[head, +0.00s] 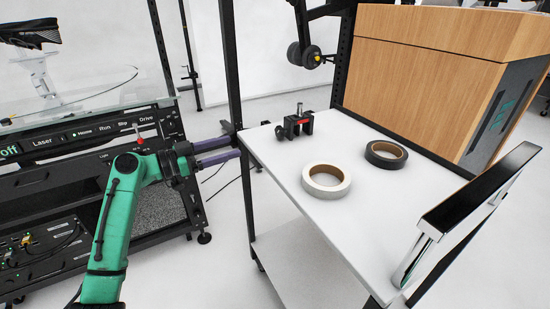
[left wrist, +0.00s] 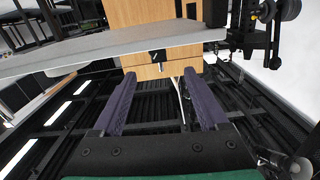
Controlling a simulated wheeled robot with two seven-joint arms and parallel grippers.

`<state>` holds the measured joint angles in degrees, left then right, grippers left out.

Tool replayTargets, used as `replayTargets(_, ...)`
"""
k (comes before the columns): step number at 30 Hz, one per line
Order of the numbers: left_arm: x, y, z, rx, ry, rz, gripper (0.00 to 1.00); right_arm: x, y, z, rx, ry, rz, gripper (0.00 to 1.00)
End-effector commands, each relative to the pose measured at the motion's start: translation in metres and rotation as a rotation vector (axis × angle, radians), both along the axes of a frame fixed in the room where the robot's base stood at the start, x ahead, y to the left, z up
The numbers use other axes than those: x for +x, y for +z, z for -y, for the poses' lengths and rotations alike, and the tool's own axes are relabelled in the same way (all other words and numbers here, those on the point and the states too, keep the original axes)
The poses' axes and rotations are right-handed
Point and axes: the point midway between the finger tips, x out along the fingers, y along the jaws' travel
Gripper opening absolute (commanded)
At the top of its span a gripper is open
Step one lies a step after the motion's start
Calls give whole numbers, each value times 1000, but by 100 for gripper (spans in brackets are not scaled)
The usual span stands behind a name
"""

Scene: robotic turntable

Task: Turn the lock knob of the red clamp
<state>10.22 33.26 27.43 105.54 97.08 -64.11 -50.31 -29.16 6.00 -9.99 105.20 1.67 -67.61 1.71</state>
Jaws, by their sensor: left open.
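The clamp (head: 296,126) is a small black block with a red part and an upright metal post. It stands on the white cart top (head: 270,150) near its far left corner. My left gripper (head: 235,145) is open and empty, its two purple fingers pointing right at the cart's left edge, short of the clamp and left of it. In the left wrist view the open fingers (left wrist: 162,82) show with nothing between them. I cannot pick out the clamp surely there. My right gripper is out of view.
A white tape roll (head: 326,182) and a black tape roll (head: 386,155) lie on the cart top. A black post (head: 232,70) rises by the cart's left corner. A wooden cabinet (head: 430,60) stands behind. A dark instrument rack (head: 80,145) is at left.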

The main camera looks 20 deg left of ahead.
Motion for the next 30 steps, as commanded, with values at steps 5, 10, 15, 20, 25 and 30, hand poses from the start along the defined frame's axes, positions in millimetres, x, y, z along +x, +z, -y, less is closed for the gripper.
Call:
replayTargets(5,11,12,18,6,-24,25,76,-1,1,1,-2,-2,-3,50)
replayTargets(10,45,13,47,3,-22,24,76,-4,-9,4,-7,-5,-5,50)
replayTargets(15,80,12,75,1,-20,22,76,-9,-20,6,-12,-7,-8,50)
replayTargets(20,102,10,94,1,-19,20,76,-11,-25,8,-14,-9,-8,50)
replayTargets(25,108,8,99,5,-18,18,76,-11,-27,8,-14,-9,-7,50)
replayTargets(30,107,8,98,5,-18,18,73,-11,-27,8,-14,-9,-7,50)
